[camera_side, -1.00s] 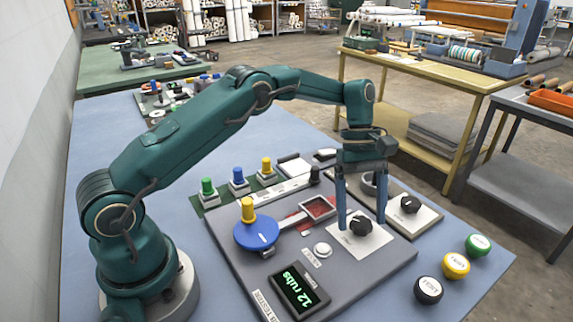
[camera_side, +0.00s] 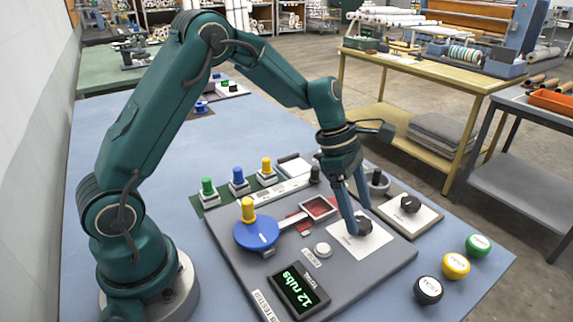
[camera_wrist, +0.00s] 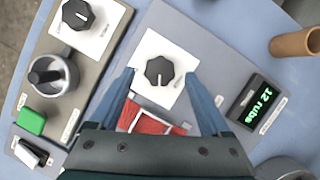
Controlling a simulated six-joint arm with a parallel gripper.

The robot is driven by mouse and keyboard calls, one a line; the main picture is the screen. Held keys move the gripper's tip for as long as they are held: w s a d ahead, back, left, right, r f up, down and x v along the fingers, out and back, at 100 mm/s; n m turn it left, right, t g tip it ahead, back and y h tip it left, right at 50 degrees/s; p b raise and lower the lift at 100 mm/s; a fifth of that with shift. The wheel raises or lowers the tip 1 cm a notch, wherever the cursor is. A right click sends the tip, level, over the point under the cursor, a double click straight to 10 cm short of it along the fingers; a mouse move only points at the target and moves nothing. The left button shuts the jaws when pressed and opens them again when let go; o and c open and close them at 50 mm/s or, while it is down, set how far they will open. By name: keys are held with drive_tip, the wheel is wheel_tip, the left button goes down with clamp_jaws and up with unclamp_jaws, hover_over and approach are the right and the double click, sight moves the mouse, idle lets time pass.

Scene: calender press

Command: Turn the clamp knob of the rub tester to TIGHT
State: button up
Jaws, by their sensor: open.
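The rub tester's clamp knob (camera_wrist: 159,71) is black and many-sided, on a white plate (camera_wrist: 181,47). In the wrist view its white pointer line points down the picture, towards my gripper. It also shows as a dark knob in the side view (camera_side: 364,228), partly behind a finger. My gripper (camera_side: 357,217) is open, tilted, with its blue fingers down by the knob. In the wrist view my gripper (camera_wrist: 160,76) has one fingertip on each side of the knob, with gaps between. Contact and plate lettering cannot be made out.
The tester's display (camera_side: 299,289) reads "12 rubs". A blue disc with a yellow handle (camera_side: 256,232) and a white button (camera_side: 323,250) are on the same panel. A second panel with another black knob (camera_side: 410,204) is beside it. Round weights (camera_side: 456,266) stand at the right.

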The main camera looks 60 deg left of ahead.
drive_tip(key=v, duration=0.3)
drive_tip(key=shift+a+r, duration=0.1)
drive_tip(key=shift+r, duration=0.2)
drive_tip(key=s+d+r+m+t+y, duration=0.1)
drive_tip(key=s+r+m+t, duration=0.2)
drive_tip(key=s+r+m, duration=0.6)
drive_tip(key=s+a+f+m+y, duration=0.2)
drive_tip(key=s+a+m+y, duration=0.1)
drive_tip(key=s+m, duration=0.8)
drive_tip(key=m, duration=0.3)
drive_tip(key=shift+t, duration=0.3)
